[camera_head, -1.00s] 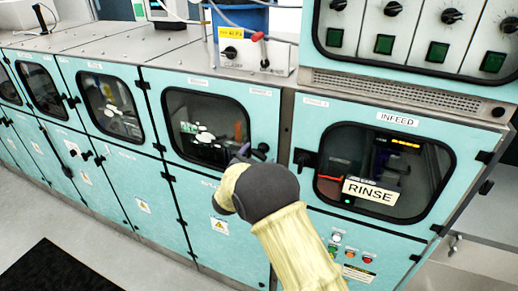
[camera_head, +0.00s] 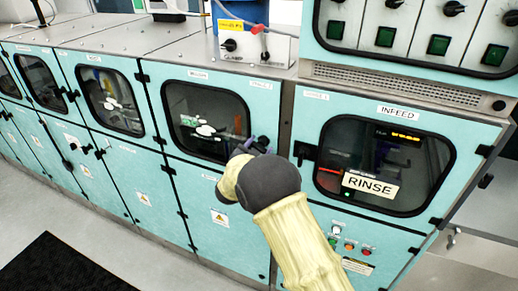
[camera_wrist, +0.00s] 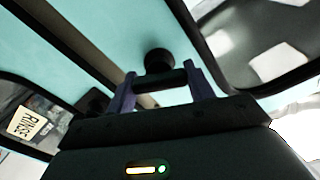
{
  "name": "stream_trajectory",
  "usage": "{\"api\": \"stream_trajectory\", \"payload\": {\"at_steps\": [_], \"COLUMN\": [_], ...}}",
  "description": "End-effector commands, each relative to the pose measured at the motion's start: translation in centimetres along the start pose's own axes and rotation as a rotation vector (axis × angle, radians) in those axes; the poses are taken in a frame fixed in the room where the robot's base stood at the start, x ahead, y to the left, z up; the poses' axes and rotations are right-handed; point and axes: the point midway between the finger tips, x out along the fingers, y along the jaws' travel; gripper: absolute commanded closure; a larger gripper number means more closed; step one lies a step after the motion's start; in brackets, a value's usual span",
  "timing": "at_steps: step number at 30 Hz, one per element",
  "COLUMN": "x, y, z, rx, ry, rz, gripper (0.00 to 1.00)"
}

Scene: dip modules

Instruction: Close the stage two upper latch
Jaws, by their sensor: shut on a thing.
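The upper door (camera_head: 262,115) left of the infeed door is light teal with a dark-framed window and appears to lie in its frame. A small tag at its top right is too blurred to read surely. Its latch is mostly hidden behind my gripper (camera_head: 258,146) in the head view. In the wrist view, a round black latch knob (camera_wrist: 158,62) stands out from the teal panel. My gripper (camera_wrist: 163,88) has its two purple fingers on either side of a short black bar (camera_wrist: 163,77) at this knob and is shut on it. The latch's exact angle cannot be told.
The infeed door (camera_head: 470,150) with a RINSE sign (camera_head: 370,186) is to the right, with its own black latch (camera_head: 304,153). A control box (camera_head: 245,45) sits on top.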

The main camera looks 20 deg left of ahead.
Motion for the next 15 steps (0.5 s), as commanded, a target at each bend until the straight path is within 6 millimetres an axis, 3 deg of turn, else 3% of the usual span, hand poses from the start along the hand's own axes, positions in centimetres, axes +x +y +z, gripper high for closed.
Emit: {"api": "stream_trajectory", "payload": {"at_steps": [15], "x": [0.04], "y": [0.40], "z": [0.69], "rx": [0.205], "ry": [0.000], "rz": [-0.001], "gripper": [0.70]}}
